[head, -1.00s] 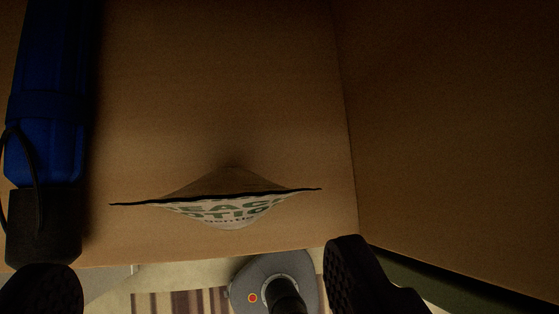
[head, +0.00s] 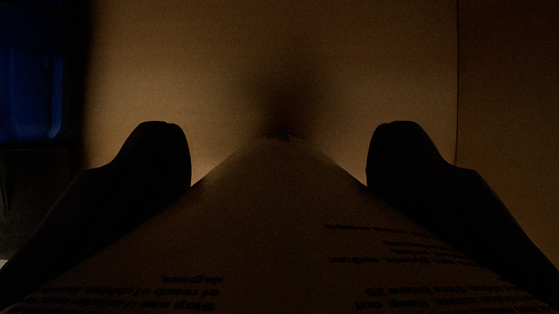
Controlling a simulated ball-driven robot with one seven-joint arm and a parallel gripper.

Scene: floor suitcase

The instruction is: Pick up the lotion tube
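The lotion tube (head: 275,215) is seen very close and dark in the head view, a tan wedge with upside-down black print. It widens toward the bottom edge, and its narrow end points at the tan wall behind. My gripper (head: 279,158) is open, with one dark finger on each side of the tube. A lit gap shows between each fingertip and the tube's narrow end. Lower down, the tube's sides run up to the fingers, and I cannot tell whether they touch there.
A dark blue cylinder-shaped object (head: 38,75) with a black end stands at the left edge. A tan wall (head: 180,60) lies behind the tube, and a corner edge and side wall (head: 510,100) are on the right. The view is dim.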

